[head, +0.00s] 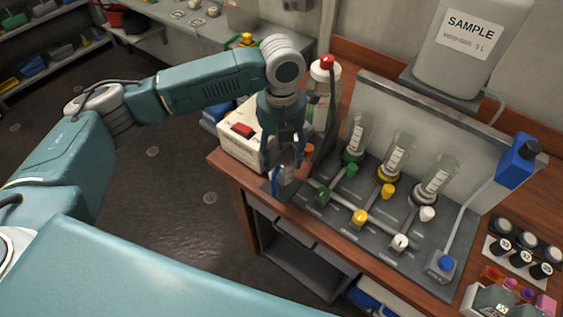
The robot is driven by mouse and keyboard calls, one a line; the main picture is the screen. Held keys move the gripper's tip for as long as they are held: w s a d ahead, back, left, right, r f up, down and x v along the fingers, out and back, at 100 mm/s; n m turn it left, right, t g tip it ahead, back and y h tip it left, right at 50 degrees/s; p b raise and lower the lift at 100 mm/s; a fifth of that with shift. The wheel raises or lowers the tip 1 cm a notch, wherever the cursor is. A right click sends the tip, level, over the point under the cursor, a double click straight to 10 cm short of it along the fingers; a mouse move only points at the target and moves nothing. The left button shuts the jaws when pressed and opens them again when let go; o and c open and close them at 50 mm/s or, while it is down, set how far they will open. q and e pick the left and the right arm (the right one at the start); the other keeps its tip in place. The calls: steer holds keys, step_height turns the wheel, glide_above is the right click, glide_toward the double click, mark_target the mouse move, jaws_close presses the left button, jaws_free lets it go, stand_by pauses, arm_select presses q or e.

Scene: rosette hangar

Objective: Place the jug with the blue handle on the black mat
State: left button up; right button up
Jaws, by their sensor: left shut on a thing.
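My left gripper (283,158) points down over the table's left end and is shut on a small clear jug (287,174). The jug's blue handle (275,184) shows below the fingers, on the left side. The fingers hide much of the jug. A dark flat patch, which looks like the black mat (283,198), lies under and in front of the jug at the left end of the grey rig. I cannot tell whether the jug touches it. My right gripper is out of view.
A grey rig with glass cylinders (396,157) and green, yellow and white knobs stands right of the gripper. A white box with a red switch (241,131) and a red-capped bottle (323,82) are close behind. The wooden table edge (237,187) is near, left.

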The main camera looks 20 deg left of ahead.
arm_select(q)
steer(key=shift+f+p, duration=0.35)
steer(key=shift+f, duration=1.75)
steer(key=shift+f, duration=0.1)
steer(key=o, duration=0.9)
steer(key=shift+o, duration=1.4)
step_height(320, 180, up, 12)
steer(key=b, duration=0.2)
steer(key=shift+b, duration=0.4)
